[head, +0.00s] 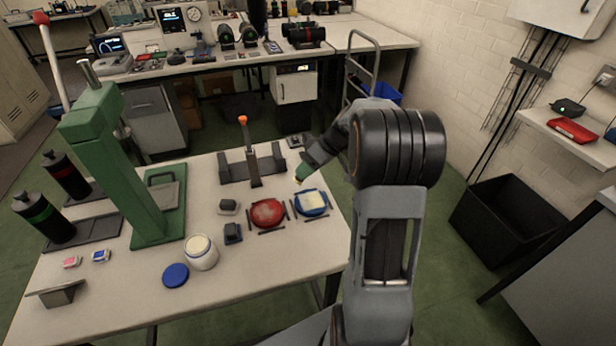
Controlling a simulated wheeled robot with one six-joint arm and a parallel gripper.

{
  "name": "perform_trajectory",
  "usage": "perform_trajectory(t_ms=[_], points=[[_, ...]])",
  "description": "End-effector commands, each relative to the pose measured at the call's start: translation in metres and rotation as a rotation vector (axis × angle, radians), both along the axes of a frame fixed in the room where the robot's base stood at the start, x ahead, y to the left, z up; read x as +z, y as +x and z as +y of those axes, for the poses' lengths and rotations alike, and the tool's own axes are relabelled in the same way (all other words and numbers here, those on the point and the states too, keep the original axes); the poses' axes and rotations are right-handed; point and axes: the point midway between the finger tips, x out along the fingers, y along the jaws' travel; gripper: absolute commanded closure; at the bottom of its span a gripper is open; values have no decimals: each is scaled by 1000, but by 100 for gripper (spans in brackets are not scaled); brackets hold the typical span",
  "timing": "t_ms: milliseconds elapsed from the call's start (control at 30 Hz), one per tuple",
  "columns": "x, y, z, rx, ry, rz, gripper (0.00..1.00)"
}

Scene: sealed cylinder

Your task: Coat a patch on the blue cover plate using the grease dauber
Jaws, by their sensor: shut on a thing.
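My gripper (304,170) is above and behind the plate, pointing down to the left. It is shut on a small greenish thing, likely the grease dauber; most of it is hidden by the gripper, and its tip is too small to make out. It appears apart from the plate. An open white jar (203,258) with cream-coloured contents stands left of the plates, its blue lid (175,275) lying beside it.
A red cover plate (267,213) lies just left of the blue one. A grey stand (254,170) with an upright orange-tipped lever is behind. Small blocks (233,233) sit near the jar. A tall green press (120,160) and dark bottles (45,218) fill the left side.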

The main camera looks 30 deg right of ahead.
Motion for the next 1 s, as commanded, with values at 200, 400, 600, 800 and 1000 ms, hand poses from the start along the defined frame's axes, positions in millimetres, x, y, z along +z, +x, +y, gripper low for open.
perform_trajectory(t_ms=[200,400,600,800,1000], points=[[0,0,0,0,0,0,95],[-1,-1,0,0,0,0,95],[-6,-8,1,-1,0,1,95],[-8,-16,2,0,0,2,95],[-7,-16,2,1,0,1,95]])
